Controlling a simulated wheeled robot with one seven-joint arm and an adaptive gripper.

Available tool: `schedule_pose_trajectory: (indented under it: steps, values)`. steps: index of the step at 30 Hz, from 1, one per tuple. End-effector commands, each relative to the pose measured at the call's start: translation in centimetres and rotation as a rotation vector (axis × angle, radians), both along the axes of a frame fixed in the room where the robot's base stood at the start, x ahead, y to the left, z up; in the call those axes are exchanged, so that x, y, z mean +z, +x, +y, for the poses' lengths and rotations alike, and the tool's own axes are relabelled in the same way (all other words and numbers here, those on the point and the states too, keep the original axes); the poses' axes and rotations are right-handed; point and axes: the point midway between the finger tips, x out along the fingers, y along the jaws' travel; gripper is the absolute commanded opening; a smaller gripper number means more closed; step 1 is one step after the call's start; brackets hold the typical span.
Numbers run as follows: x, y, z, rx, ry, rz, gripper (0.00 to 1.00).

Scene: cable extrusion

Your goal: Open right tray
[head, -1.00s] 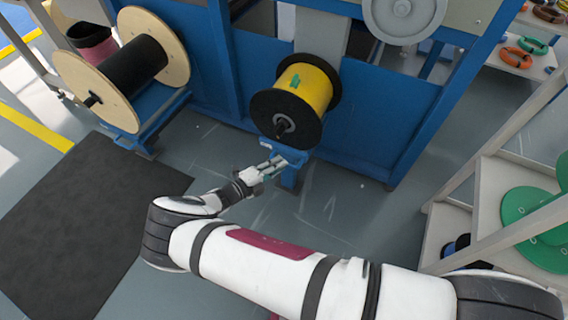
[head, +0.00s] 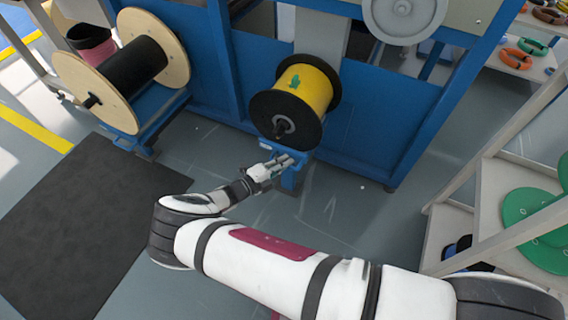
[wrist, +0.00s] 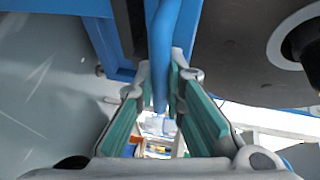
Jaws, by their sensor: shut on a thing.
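The right tray is a blue stand (head: 292,178) below a yellow spool (head: 305,86) with black flanges, in front of the blue machine frame. My gripper (head: 279,163) is at the front of this stand, just under the spool. In the wrist view a blue bar (wrist: 163,45) runs down between the two green-padded fingers (wrist: 163,88). The fingers are closed around this bar, with the spool's dark flange (wrist: 235,55) close on the right. The contact itself is partly hidden by the fingers.
A wooden-flanged spool of black cable (head: 130,70) stands at the left. A dark mat (head: 85,225) lies on the floor. White shelving (head: 500,185) with green coils (head: 540,225) stands at the right.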

Motion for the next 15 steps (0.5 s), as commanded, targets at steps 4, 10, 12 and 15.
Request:
schedule_pose_trajectory:
  steps: [4,10,12,15]
  values:
    - [0.0,-1.0,0.4,0.000,0.004,0.001,0.00]
    - [-0.1,-4.1,1.6,0.002,0.003,0.003,0.00]
    - [-0.1,-5.7,2.3,0.003,0.006,0.003,0.00]
    - [-0.1,-8.2,3.2,0.003,0.004,0.003,0.00]
